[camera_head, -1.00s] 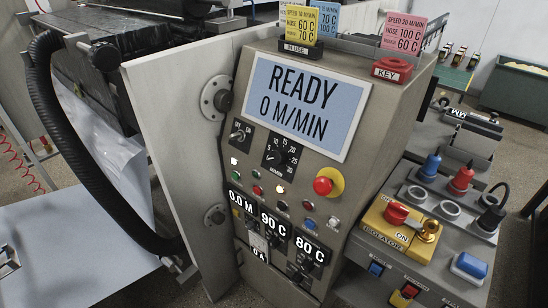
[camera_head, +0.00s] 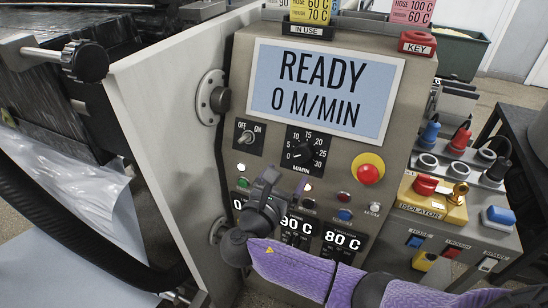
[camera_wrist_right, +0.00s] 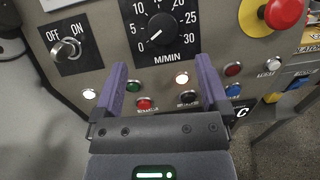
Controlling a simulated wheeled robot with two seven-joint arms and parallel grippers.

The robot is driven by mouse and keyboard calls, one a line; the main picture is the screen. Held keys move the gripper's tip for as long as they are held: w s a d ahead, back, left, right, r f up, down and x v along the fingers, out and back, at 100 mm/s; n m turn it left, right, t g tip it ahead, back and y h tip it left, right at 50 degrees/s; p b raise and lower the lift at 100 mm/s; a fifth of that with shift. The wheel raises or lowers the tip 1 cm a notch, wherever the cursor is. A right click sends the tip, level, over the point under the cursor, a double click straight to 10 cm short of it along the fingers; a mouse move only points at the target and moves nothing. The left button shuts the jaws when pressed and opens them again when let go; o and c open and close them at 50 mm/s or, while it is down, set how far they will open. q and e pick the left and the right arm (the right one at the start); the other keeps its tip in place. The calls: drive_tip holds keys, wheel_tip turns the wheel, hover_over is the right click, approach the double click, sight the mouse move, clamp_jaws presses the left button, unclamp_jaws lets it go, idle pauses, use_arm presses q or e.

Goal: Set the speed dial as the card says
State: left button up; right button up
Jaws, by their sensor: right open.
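The speed dial (camera_head: 302,152) is a black knob on a black M/MIN plate marked 0 to 30. It also shows in the right wrist view (camera_wrist_right: 161,28), its white mark pointing at the lower left, by 0. The yellow card (camera_head: 312,10) stands in the IN USE holder; its top line is cut off, with HOSE 60 C and 70 C readable. My right gripper (camera_head: 285,180) is below and left of the dial. In the right wrist view my right gripper (camera_wrist_right: 161,64) is open and empty, its purple fingers apart below the dial, not around it. My left gripper is out of view.
The display (camera_head: 320,88) reads READY, 0 M/MIN. An OFF/ON switch (camera_head: 246,137) sits left of the dial, the red emergency button (camera_head: 368,173) right. Lamps and buttons (camera_wrist_right: 143,103) lie below the dial.

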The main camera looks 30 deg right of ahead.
sight(301, 156)
drive_tip(key=b+x, duration=0.1)
drive_tip(key=x, duration=0.6)
drive_tip(key=shift+s+d+f+b, duration=0.1)
drive_tip(key=shift+f+b, duration=0.1)
drive_tip(key=shift+b, duration=0.15)
drive_tip(key=shift+d+r, duration=0.1)
drive_tip(key=shift+d, duration=0.1)
clamp_jaws()
